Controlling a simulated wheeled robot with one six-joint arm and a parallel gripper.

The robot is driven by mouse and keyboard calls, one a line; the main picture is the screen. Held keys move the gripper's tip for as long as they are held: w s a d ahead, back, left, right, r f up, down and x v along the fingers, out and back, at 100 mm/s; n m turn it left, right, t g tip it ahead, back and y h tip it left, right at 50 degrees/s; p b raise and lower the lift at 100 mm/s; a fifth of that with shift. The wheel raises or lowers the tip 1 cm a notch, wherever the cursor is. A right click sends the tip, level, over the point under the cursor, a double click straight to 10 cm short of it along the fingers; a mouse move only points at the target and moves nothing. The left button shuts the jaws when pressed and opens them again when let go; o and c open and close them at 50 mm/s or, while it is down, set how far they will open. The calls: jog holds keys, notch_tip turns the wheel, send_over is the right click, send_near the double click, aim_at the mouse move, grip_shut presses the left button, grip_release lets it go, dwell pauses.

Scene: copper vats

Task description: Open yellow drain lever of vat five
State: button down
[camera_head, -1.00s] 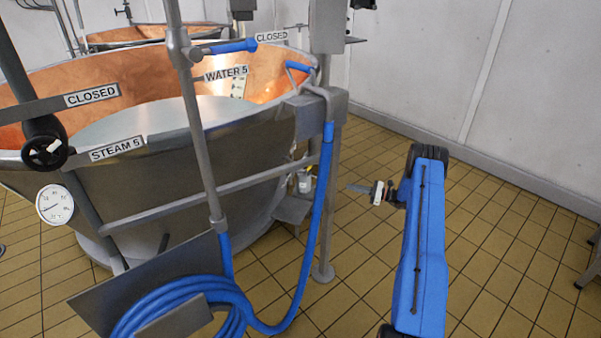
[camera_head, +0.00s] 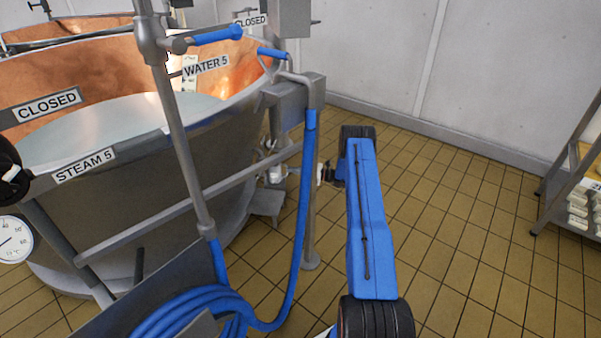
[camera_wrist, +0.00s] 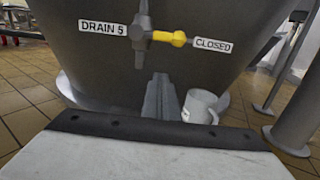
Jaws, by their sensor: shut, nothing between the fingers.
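In the wrist view the yellow drain lever (camera_wrist: 172,39) lies level on the front of the steel vat (camera_wrist: 85,55). It points right from its grey valve (camera_wrist: 141,33) toward the CLOSED label (camera_wrist: 213,45). The DRAIN 5 label (camera_wrist: 103,28) is to its left. My gripper (camera_wrist: 159,77) is shut and empty, its grey fingers below the lever in the picture and apart from it. In the head view my gripper is largely hidden behind the blue hose and post, and the yellow lever cannot be made out.
A white jug (camera_wrist: 202,106) stands below and right of the lever. A steel post (camera_head: 311,220) and blue hose (camera_head: 302,190) hang close beside my arm. The hose coil (camera_head: 190,310) lies in front. A shelf (camera_head: 575,190) stands far right, with open tiled floor between.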

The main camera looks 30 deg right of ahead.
jog(key=shift+w+a+r, duration=0.45)
jog(key=shift+r, duration=0.25)
jog(key=shift+w+a+r, duration=0.4)
jog(key=shift+a+r, duration=0.1)
jog(key=shift+r, duration=0.15)
jog(key=shift+w+a+r, duration=0.45)
jog(key=shift+r, duration=0.25)
jog(key=shift+w+d+r+n, duration=0.1)
jog(key=shift+r+n, duration=0.25)
jog(key=shift+n, duration=0.35)
notch_tip(320, 180, up, 7)
jog(key=s+a+n+g, duration=0.1)
jog(key=s+a+n, duration=0.1)
jog(key=n, duration=1.4)
jog(key=shift+s+a, duration=0.1)
jog(key=shift+s, duration=0.1)
